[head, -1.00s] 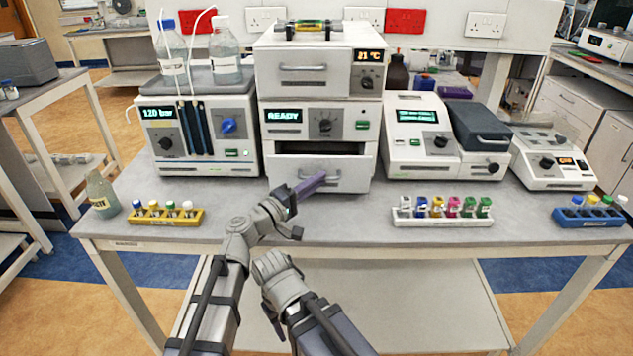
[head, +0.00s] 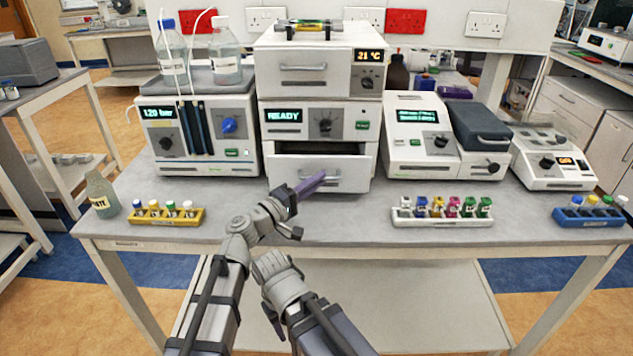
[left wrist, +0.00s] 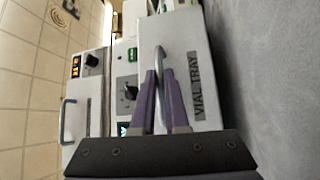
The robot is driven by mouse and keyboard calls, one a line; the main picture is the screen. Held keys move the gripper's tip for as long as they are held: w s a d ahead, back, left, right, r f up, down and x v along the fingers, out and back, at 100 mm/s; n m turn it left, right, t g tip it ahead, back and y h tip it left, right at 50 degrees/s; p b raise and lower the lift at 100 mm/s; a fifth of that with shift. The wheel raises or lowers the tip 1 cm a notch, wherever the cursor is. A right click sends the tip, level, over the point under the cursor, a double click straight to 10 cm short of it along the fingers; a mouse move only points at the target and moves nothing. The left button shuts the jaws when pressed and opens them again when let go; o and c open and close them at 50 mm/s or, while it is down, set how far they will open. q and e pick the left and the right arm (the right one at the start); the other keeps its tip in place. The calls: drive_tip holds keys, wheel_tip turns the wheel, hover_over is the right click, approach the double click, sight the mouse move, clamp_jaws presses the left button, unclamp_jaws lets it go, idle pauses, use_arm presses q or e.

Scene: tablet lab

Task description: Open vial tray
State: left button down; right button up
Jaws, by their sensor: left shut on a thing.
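The vial tray (head: 347,178) is the lowest drawer of the middle white instrument stack. It stands pulled out, with a dark gap above its front panel. In the left wrist view its white front (left wrist: 205,60) carries the label "VIAL TRAY". My left gripper (head: 322,178) is at the drawer front, its purple fingers shut on the metal handle (left wrist: 161,62). In the wrist view the fingers (left wrist: 160,80) lie on both sides of the handle. The inside of the tray is mostly hidden.
A yellow vial rack (head: 166,216) stands front left near a bottle (head: 101,194). A white rack (head: 442,220) of coloured vials stands right of the drawer. A pump unit (head: 197,135) and another instrument (head: 425,145) flank the stack. Bench in front of the drawer is clear.

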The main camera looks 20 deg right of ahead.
use_arm(q)
drive_tip(key=s, duration=0.1)
drive_tip(key=s+a, duration=0.1)
drive_tip(key=s, duration=0.1)
drive_tip(key=shift+s, duration=0.15)
drive_tip(key=c, duration=0.9)
unclamp_jaws()
drive_tip(key=shift+r, duration=0.1)
